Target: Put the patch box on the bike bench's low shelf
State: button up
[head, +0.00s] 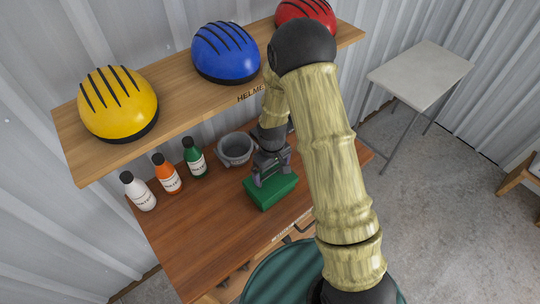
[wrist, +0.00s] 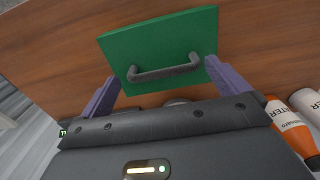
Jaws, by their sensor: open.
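The green box (head: 268,193), which I take as the patch box, sits on the wooden bench top (head: 193,235) near its front edge. In the wrist view the green box (wrist: 150,35) has a dark bar handle (wrist: 165,70) on its lid. My gripper (head: 273,174) is right over the box, pointing down. Its two fingers stand apart on either side of the handle in the wrist view (wrist: 162,74). I cannot tell whether they touch the box. The bench's low shelf is not clearly seen; the bench top and my arm cover the area below.
White (head: 138,191), orange (head: 167,174) and green (head: 194,158) bottles and a grey bowl (head: 235,150) stand along the back. A helmet shelf (head: 175,105) hangs above with yellow, blue and red helmets. A grey table (head: 420,75) stands at the right; the floor before it is clear.

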notch_tip(320, 180, up, 10)
jog(key=b, duration=0.2)
jog(key=shift+s+a+f, duration=0.15)
jog(key=shift+a+f, duration=0.05)
jog(key=shift+f, duration=0.05)
jog(key=shift+d, duration=0.1)
dwell(0.3)
jog(key=s+d+r+m+t, duration=0.2)
jog(key=s+d+r+m, duration=0.4)
jog(key=s, duration=0.7)
jog(key=d+r, duration=0.2)
jog(key=d, duration=0.1)
jog(key=shift+d+m+t, duration=0.3)
jog(key=shift+d, duration=0.1)
